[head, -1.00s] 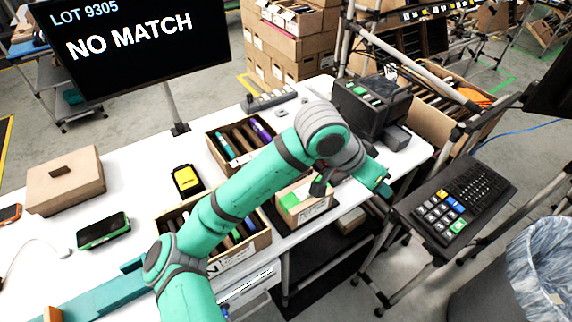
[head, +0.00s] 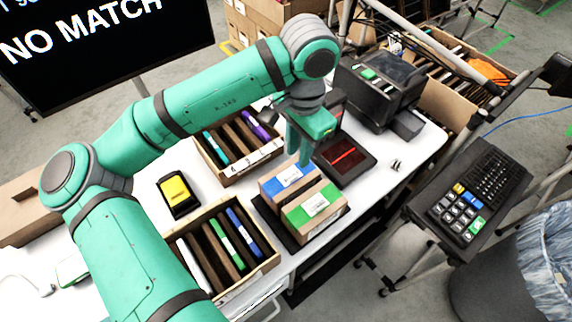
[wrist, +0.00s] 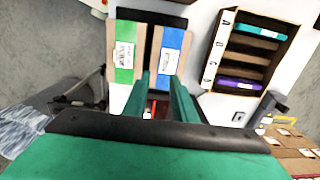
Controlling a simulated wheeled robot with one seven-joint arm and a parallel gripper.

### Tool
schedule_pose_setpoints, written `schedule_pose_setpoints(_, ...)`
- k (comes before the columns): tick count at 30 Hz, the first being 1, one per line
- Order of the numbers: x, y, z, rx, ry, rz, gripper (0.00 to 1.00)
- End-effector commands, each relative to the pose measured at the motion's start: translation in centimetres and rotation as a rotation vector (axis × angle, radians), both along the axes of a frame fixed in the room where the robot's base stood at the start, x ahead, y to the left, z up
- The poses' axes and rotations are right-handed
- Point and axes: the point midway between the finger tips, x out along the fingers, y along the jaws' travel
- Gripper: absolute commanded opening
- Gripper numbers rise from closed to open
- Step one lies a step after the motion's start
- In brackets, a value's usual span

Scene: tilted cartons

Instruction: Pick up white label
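Two brown cartons stand side by side, one with a green band (head: 300,219) and one with a blue band (head: 270,185). A white label lies on the green-band carton (head: 316,205) and another on the blue-band carton (head: 291,173). Both labels show in the wrist view, on green (wrist: 125,55) and on blue (wrist: 169,61). My gripper (head: 304,150) is above and just behind the cartons in the head view. In the wrist view its two fingers (wrist: 162,90) are apart with nothing seen between them, pointing toward the cartons' near ends.
A black scanner with a red-lit window (head: 347,158) stands beside the cartons, with a dark printer (head: 378,90) behind. Two open boxes of upright coloured folders (head: 262,268) (head: 226,178) and a yellow-screened device (head: 175,192) are left. A keypad (head: 468,200) stands off the table's right side.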

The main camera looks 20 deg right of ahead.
Motion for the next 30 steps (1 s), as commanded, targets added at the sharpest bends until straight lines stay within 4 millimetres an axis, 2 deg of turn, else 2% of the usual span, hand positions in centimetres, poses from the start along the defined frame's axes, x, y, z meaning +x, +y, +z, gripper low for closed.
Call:
schedule_pose_setpoints(6, 0.0, -0.2, -3.3, -0.001, 0.002, -0.006, 0.25)
schedule_pose_setpoints(14, 0.2, 0.0, -5.1, -0.002, 0.000, -0.003, 0.25)
schedule_pose_setpoints(24, 0.9, 0.4, -9.3, -0.001, 0.001, -0.001, 0.25)
schedule_pose_setpoints(30, 0.9, 0.4, -9.8, -0.003, 0.000, -0.001, 0.25)
